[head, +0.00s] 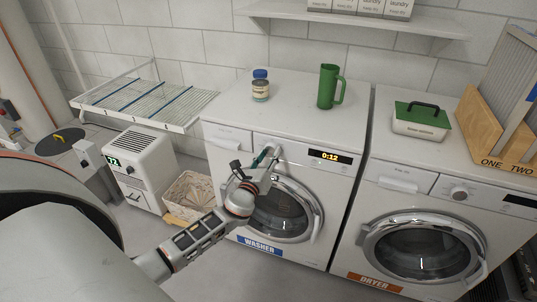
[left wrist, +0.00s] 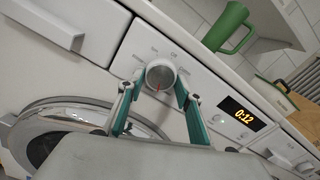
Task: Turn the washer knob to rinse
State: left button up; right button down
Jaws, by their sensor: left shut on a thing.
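The washer (head: 226,163) has a blue label reading WASHER, a round glass door and a display (head: 329,157) showing 0:12. In the left wrist view the knob (left wrist: 160,74) is a round silver dial with a red mark at its lower edge. Small labels ring the dial; one looks like Off, and the others are too small to read surely. My left gripper (head: 268,156) is at the washer's front panel, and in the left wrist view its teal fingers (left wrist: 156,90) are shut on the knob from both sides. My right gripper is not in view.
A dryer (head: 367,215) stands right of the washer. A jar (head: 260,87) and a green mug (head: 327,88) stand on the washer; a green-lidded box (head: 419,122) is on the dryer. A wicker basket (head: 188,195) and a white dehumidifier (head: 137,165) stand to the left.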

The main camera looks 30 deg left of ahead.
pick_arm(q)
jog(key=m+p, duration=0.1)
jog(key=m, duration=0.2)
jog(key=shift+a+r, duration=0.1)
jog(key=shift+r, duration=0.05)
jog(key=m+p, duration=0.1)
jog(key=m, duration=0.1)
jog(key=shift+m, duration=0.3)
jog(key=shift+a+m+p, duration=0.1)
jog(key=shift+m+p, duration=0.5)
jog(key=shift+m, duration=0.3)
jog(key=shift+m+p, duration=0.5)
jog(key=shift+m, duration=0.5)
jog(key=m+p, duration=0.1)
jog(key=m, duration=0.1)
jog(key=shift+a+m, duration=0.1)
jog(key=shift+m, duration=0.2)
jog(key=m+p, duration=0.2)
jog(key=shift+m, duration=0.4)
jog(key=m+p, duration=0.2)
jog(key=m, duration=0.1)
jog(key=shift+r, duration=0.1)
jog(key=m+p, duration=0.1)
jog(key=m, duration=0.1)
jog(key=shift+m, duration=0.3)
jog(key=shift+m+p, duration=0.45)
jog(key=shift+m, duration=0.45)
